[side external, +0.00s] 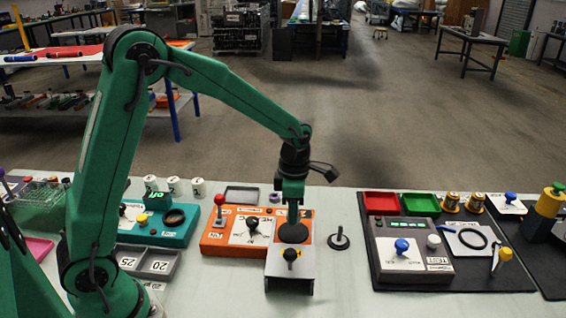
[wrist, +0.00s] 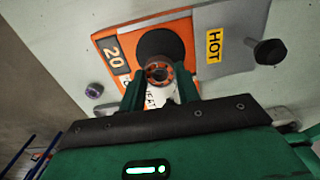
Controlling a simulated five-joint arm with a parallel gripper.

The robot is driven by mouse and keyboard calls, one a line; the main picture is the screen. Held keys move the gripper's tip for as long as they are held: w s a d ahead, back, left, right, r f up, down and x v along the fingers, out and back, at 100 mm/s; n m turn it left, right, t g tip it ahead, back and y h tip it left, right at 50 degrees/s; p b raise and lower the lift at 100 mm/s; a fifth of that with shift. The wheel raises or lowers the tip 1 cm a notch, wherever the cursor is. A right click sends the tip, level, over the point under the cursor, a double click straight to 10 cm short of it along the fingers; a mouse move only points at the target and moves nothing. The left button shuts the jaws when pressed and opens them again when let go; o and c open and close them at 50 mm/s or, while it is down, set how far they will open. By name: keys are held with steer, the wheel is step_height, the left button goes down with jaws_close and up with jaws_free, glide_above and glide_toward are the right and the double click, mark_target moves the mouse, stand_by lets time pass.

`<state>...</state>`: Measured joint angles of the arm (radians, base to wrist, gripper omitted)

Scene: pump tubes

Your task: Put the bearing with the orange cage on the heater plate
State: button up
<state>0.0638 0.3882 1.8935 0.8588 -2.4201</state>
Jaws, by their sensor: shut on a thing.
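The bearing with the orange cage (wrist: 158,73) is a small ring between my fingertips in the wrist view. My gripper (wrist: 159,88) is shut on it. The heater plate (wrist: 160,43) is a black disc on the orange heater unit, just beyond the bearing in that view. In the side view the plate (side external: 293,234) lies directly below my gripper (side external: 293,212), which points straight down. The bearing is too small or hidden to make out there. I cannot tell whether it touches the plate.
A yellow HOT label (wrist: 214,45) marks the grey sloped part beside the plate. A black peg on a round base (side external: 339,239) stands right of the heater. A red-knobbed lever (side external: 219,206) stands left. A grey tester (side external: 408,250) is further right.

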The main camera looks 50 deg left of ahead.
mark_target(293, 232)
steer(key=shift+f, duration=2)
steer(key=shift+f, duration=0.1)
steer(key=o, duration=1)
step_height(293, 232, up, 12)
steer(key=shift+r, duration=0.15)
steer(key=shift+s, duration=0.1)
